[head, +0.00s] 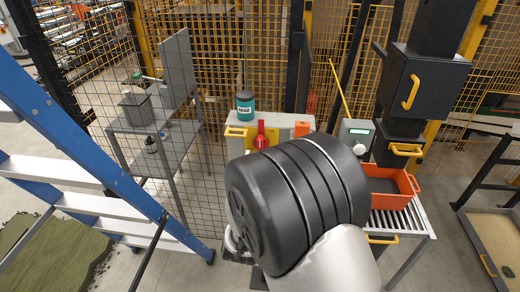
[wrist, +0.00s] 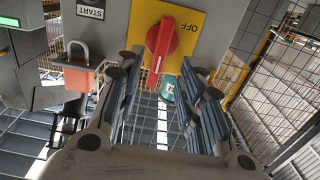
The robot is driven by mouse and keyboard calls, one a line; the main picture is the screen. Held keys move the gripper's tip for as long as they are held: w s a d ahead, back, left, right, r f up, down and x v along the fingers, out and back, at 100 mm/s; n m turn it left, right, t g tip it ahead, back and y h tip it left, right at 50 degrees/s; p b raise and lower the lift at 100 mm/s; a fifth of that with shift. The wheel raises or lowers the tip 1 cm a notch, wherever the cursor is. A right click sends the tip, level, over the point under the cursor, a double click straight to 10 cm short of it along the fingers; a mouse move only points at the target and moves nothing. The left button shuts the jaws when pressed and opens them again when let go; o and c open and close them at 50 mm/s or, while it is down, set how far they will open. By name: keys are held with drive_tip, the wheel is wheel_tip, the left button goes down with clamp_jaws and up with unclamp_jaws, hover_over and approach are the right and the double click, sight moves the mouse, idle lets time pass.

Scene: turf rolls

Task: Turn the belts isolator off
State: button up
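The isolator has a red rotary handle (wrist: 160,42) on a yellow plate (wrist: 190,18) marked OFF, on a grey box. In the wrist view the handle stands nearly upright, with a white mark at its lower end; the OFF label is to its right. My gripper (wrist: 160,66) is open, its two fingers apart. The handle's lower end shows between the fingertips in the picture; I cannot tell whether they touch it. In the head view a red part (head: 262,137) shows on the grey box (head: 283,121), while my dark arm joint hides the gripper.
An orange padlock (wrist: 78,73) hangs left of the plate, below a START label (wrist: 90,11). A teal tub (head: 245,106) stands on the box. An orange tray (head: 391,198) lies on rollers at right. A blue ladder (head: 75,140) and a grey shelf stand left. Mesh fencing is behind.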

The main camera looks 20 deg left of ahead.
sight(260, 148)
drive_tip(key=x, duration=0.7)
drive_tip(key=shift+b, duration=0.3)
drive_tip(key=shift+c, duration=0.5)
clamp_jaws()
